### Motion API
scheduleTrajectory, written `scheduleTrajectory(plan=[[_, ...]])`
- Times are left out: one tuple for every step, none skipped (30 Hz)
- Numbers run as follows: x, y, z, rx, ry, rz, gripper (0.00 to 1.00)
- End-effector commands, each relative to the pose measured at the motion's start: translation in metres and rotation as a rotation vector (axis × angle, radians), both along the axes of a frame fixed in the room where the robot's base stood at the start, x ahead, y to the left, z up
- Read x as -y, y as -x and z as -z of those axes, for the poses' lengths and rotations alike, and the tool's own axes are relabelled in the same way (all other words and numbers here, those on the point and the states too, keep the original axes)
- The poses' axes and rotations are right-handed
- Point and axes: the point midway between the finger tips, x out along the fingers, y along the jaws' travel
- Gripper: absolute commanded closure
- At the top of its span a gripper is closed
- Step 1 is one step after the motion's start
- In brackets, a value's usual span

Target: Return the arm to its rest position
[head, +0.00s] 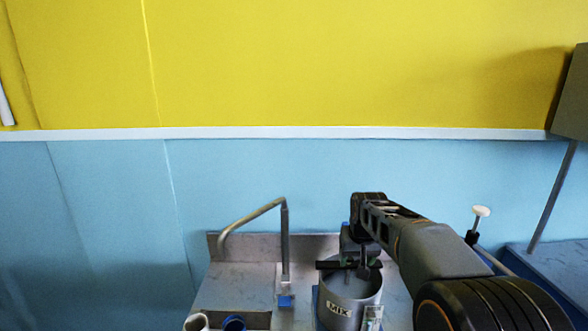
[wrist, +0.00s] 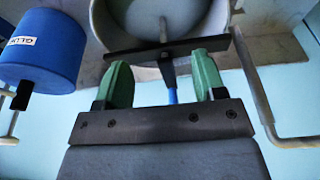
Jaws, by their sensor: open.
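My arm reaches in from the lower right in the head view. My gripper (head: 358,258) points down over a grey pot labelled MIX (head: 347,292). In the wrist view my gripper (wrist: 163,78) has its two green fingers spread apart. A thin tool with a blue part (wrist: 171,88) shows in the gap between the fingers, and I cannot tell whether they touch it. A dark bar (wrist: 180,48) lies across the pot's opening (wrist: 226,14). The pot's inside is partly hidden by the bar and the tool.
A blue cylinder labelled like GLUE (wrist: 43,48) is at the left in the wrist view. A bent metal pipe (head: 285,245) stands left of the pot. A white-topped knob (head: 481,211) and a thin post (head: 552,197) stand right of my arm. The wall behind is clear.

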Motion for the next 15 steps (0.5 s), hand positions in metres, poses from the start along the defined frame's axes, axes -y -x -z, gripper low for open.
scheduleTrajectory(plan=[[0.0, 0.031, 0.005, 0.004, 0.0, 0.001, 0.36], [0.0, 0.048, 0.008, 0.005, 0.0, 0.001, 0.36], [0.0, 0.072, 0.013, 0.008, 0.0, 0.001, 0.36], [0.0, 0.088, 0.016, 0.013, -0.001, 0.002, 0.36], [0.0, 0.104, 0.02, 0.017, -0.001, 0.002, 0.36], [0.0, 0.125, 0.026, 0.022, -0.001, 0.002, 0.36], [0.0, 0.139, 0.03, 0.028, -0.001, 0.003, 0.36], [0.0, 0.153, 0.034, 0.034, -0.001, 0.003, 0.36], [0.0, 0.169, 0.039, 0.042, -0.001, 0.003, 0.36], [0.0, 0.18, 0.043, 0.049, -0.001, 0.003, 0.36], [0.0, 0.19, 0.046, 0.057, -0.001, 0.003, 0.36], [0.0, 0.201, 0.049, 0.067, -0.001, 0.003, 0.36], [0.0, 0.209, 0.051, 0.074, -0.001, 0.003, 0.36], [0.0, 0.215, 0.053, 0.082, -0.001, 0.003, 0.36], [0.0, 0.222, 0.053, 0.095, -0.001, 0.003, 0.36]])
